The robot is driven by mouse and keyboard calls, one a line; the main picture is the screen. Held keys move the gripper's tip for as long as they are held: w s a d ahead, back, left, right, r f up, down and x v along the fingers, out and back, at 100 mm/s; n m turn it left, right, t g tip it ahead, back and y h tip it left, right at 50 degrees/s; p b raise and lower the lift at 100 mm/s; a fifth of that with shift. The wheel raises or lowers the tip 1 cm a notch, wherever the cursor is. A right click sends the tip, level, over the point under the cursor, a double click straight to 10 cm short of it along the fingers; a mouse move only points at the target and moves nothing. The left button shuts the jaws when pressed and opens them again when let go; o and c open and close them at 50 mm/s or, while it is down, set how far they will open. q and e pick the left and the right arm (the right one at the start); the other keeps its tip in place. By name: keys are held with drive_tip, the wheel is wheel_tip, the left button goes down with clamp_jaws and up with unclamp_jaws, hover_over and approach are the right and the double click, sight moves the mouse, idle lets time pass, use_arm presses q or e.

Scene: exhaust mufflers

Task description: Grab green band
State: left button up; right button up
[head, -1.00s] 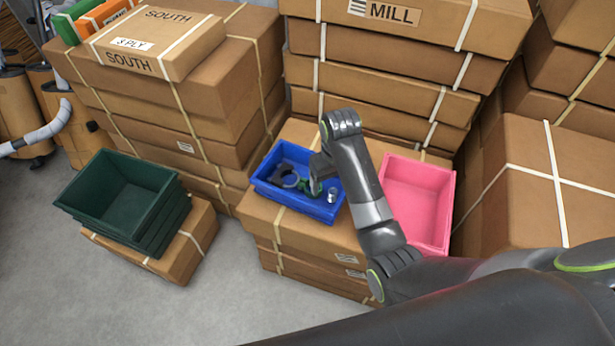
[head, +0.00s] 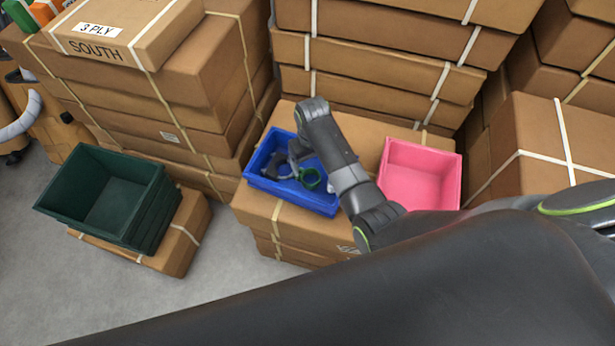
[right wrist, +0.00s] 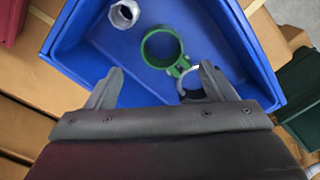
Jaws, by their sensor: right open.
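The green band (head: 310,179), a ring with a clamp lug, lies inside the blue bin (head: 262,184). It also shows in the right wrist view (right wrist: 161,47), ahead of the fingertips and roughly between their lines. My right gripper (head: 295,155) is over the blue bin, beside the green band in the head view. In the right wrist view its two fingers (right wrist: 156,74) are spread wide with nothing held between them. The band's lug end lies near the right finger, by a silvery curved piece (right wrist: 190,78) partly hidden behind that finger. My left gripper is not in view.
A metal fitting (right wrist: 124,14) lies in the blue bin's upper left in the wrist view. A pink bin (head: 420,176) stands to the right and dark green stacked bins (head: 150,215) to the left. Tall cartons (head: 370,70) rise behind the blue bin.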

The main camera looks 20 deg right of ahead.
sight(312, 177)
wheel_tip(312, 177, down, 2)
drive_tip(key=shift+s, duration=0.15)
drive_tip(key=f, duration=0.3)
drive_tip(key=shift+s+f, duration=0.2)
drive_tip(key=shift+f, duration=0.45)
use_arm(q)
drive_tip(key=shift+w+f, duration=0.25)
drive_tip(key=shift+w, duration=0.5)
use_arm(e)
drive_tip(key=c, duration=1.1)
